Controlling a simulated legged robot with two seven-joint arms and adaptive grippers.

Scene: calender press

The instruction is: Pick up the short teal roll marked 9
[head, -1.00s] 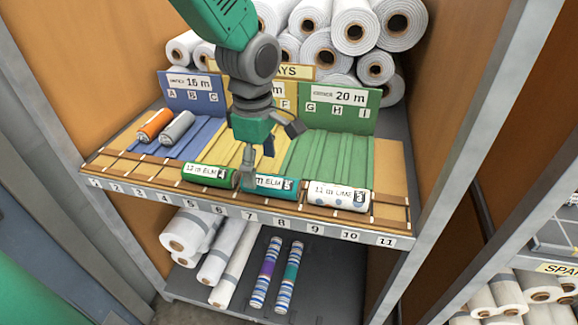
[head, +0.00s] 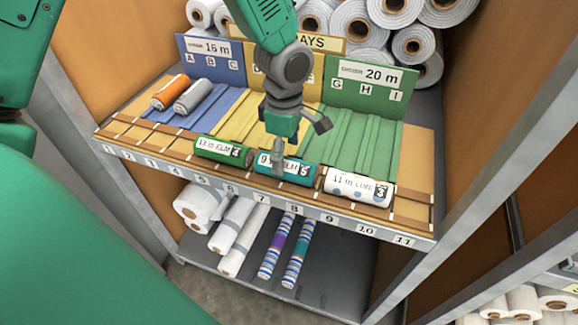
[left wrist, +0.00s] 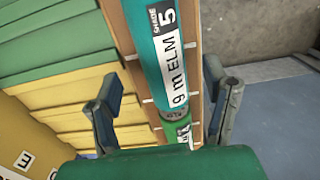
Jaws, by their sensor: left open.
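The short teal roll (head: 298,170), labelled 9 m ELM 5, lies on the front ledge of the shelf near slots 7 and 8, between a green roll (head: 224,150) and a white dotted roll (head: 358,188). My left gripper (head: 278,168) points down at the teal roll and hides part of its label. In the left wrist view the teal roll (left wrist: 150,40) runs between the two open fingers of my left gripper (left wrist: 165,80), which show apart from it. The green roll (left wrist: 178,132) is partly hidden there. My right gripper is not in view.
Behind the ledge are blue, yellow and green trays (head: 345,140). An orange roll (head: 171,91) and a grey roll (head: 194,96) lie on the blue one. White rolls (head: 395,15) are stacked behind. A grey upright (head: 500,150) stands at the right.

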